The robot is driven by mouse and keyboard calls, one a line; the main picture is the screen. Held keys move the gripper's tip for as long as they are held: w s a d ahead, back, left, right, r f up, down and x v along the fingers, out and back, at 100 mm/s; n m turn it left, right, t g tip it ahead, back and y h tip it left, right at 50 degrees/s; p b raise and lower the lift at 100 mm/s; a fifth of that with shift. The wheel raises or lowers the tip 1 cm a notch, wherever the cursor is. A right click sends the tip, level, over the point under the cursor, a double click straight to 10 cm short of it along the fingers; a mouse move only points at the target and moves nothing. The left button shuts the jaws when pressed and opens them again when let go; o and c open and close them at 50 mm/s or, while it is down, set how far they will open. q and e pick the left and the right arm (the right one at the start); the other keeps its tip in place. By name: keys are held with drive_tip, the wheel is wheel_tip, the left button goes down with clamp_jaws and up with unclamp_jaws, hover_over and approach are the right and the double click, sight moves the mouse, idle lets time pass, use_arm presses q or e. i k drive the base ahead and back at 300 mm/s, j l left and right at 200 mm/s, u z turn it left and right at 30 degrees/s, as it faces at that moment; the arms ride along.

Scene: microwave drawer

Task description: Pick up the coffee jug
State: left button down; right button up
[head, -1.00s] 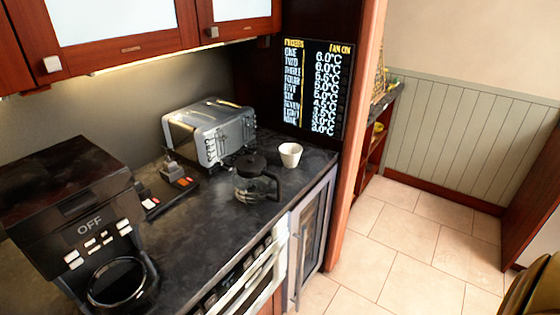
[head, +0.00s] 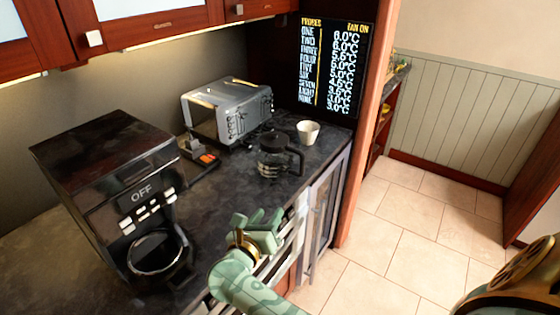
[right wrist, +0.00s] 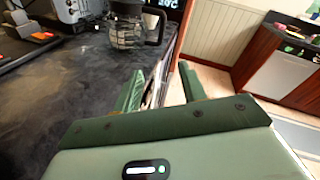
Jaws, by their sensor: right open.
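The coffee jug (head: 275,160) is a glass pot with a black lid and a black handle on its right side. It stands upright on the dark counter, in front of the toaster. It also shows at the top of the right wrist view (right wrist: 127,32), cut off at the top. My right gripper (head: 264,226) is open and empty at the counter's front edge, nearer to me than the jug and apart from it. In the right wrist view its two fingers (right wrist: 162,82) have nothing between them, and the jug is beyond them, up and left. My left gripper is not in view.
A silver toaster (head: 228,110) stands behind the jug and a white cup (head: 308,132) to its right. A black coffee machine (head: 115,195) stands at the left. A small dark scale-like device (head: 200,153) lies between. The counter (head: 215,200) before the jug is clear.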

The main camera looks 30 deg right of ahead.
sight(272, 164)
drive_tip(key=i+l, duration=0.2)
drive_tip(key=l, duration=0.15)
drive_tip(key=i+l, duration=0.4)
drive_tip(key=l, duration=0.25)
